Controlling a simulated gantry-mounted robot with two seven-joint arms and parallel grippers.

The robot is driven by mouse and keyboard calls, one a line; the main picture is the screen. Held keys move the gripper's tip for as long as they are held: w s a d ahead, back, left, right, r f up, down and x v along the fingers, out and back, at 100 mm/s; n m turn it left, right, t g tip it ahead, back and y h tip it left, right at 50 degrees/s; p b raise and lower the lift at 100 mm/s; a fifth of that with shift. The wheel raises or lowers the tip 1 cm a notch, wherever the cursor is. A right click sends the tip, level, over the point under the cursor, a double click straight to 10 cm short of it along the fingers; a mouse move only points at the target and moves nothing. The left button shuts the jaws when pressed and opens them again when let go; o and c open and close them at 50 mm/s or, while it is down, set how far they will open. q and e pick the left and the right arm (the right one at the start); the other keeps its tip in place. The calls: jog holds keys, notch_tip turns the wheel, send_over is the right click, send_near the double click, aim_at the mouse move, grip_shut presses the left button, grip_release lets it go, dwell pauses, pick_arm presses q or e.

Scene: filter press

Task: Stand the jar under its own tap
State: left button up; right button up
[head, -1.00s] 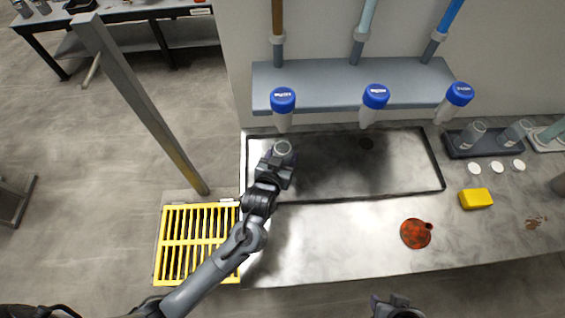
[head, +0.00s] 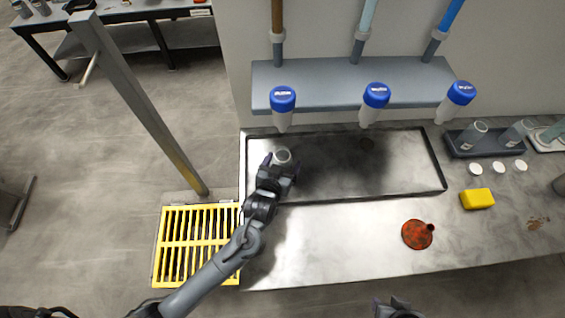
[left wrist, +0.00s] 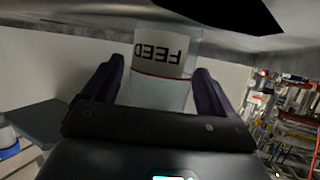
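A clear jar (head: 281,158) stands upright at the left of the black-rimmed tray (head: 410,160), just in front of and below the left tap (head: 283,105). The middle tap (head: 375,103) and right tap (head: 457,101) have the same blue caps; their lettering is too small to read. My left gripper (head: 277,168) has its fingers on both sides of the jar. In the left wrist view the jar (left wrist: 160,92) shows an upside-down FEED label between the dark fingers, closely flanked by them. Its base is hidden in the head view. My right gripper (head: 398,306) is at the bottom edge, mostly cut off.
A rack (head: 487,150) with more jars stands at the right, with white lids in front. A yellow block (head: 477,199) and a reddish funnel-like piece (head: 417,234) lie on the bench. A grey post (head: 140,100) and yellow grating (head: 195,245) are at the left.

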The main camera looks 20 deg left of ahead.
pick_arm(q)
jog(key=shift+r, duration=0.15)
jog(key=shift+s+r, duration=0.1)
jog(key=shift+s, duration=0.05)
jog(key=shift+g+h, duration=0.4)
jog(key=v, duration=0.4)
jog(key=f+p+v, duration=0.1)
jog(key=v, duration=0.3)
jog(key=p+v, duration=0.1)
jog(key=v, duration=0.3)
jog(key=shift+s+d+f, duration=0.15)
jog(key=shift+s+f, duration=0.15)
jog(key=shift+s, duration=0.05)
jog(key=s+g, duration=0.1)
jog(key=s+a+f+m+g+h, duration=0.1)
jog(key=s, duration=0.1)
jog(key=s+f+g, duration=0.1)
jog(key=s, duration=0.1)
jog(key=shift+a+m+g, duration=0.25)
jog(key=shift+m+g, duration=0.05)
jog(key=shift+g, duration=0.1)
jog(key=s+a+m+g, duration=0.1)
jog(key=s+a+g, duration=0.4)
jog(key=s, duration=0.4)
jog(key=shift+s+f+y, duration=0.3)
jog(key=shift+s+f, duration=0.1)
jog(key=shift+r, duration=0.15)
